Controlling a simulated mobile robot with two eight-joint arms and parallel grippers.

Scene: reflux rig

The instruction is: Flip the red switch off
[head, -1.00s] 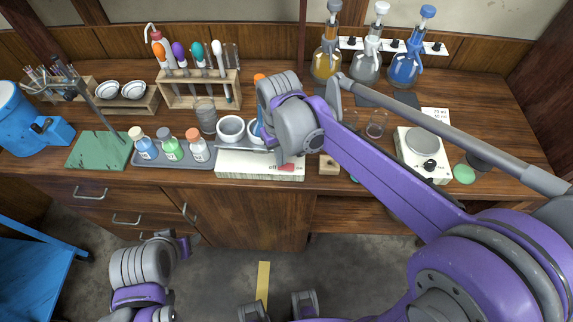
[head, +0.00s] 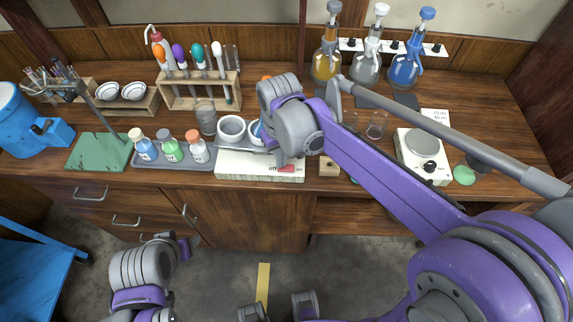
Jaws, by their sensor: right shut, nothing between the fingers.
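The red switch (head: 287,169) sits on the front right of a white box (head: 240,166) at the table's front edge. An "off" label shows just left of the switch. My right gripper (head: 284,158) is shut and empty, right at the switch; the fingertips are small and partly hidden by my wrist. Whether they touch the switch, and which way it is tipped, I cannot tell. My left gripper (head: 184,246) is low at the left, in front of the cabinet, away from the table; its jaws are too small to read.
White bowls (head: 231,129) stand behind the box. A grey tray (head: 180,163) with several capped bottles is to its left. A small wooden block (head: 329,167) is close on the right, and a white hotplate (head: 423,148) stands farther right.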

